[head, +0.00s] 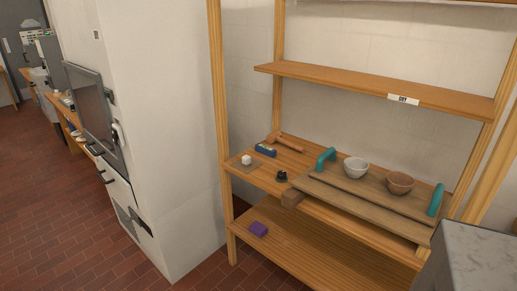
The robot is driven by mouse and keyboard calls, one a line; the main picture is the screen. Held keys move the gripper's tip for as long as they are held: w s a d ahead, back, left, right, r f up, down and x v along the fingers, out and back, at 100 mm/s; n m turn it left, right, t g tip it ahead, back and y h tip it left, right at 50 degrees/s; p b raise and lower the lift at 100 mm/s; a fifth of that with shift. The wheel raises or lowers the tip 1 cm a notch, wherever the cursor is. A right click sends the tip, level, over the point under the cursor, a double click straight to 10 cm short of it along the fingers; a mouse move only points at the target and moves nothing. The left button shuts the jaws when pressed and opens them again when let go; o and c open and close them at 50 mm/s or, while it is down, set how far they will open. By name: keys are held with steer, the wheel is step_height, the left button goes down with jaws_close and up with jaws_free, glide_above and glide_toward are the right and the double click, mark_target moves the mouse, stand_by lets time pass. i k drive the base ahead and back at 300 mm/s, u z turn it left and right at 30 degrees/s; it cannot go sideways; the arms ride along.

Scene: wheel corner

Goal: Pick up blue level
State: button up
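The blue level (265,150) is a small blue bar with a pale mark on its face. It lies on the middle shelf (262,178) of a wooden rack, toward the left end. A wooden mallet (288,142) lies right behind it, and I cannot tell whether the two touch. My gripper is not in view.
A white cube on a small board (241,166) and a dark small object (281,177) are near the level. A teal-handled wooden tray (330,185) holds two bowls. A purple block (258,229) lies on the lower shelf. A grey block (478,262) stands at front right.

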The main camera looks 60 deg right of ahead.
mark_target(267, 151)
steer(key=z, duration=0.3)
steer(key=i, duration=0.9)
steer(key=z, duration=0.35)
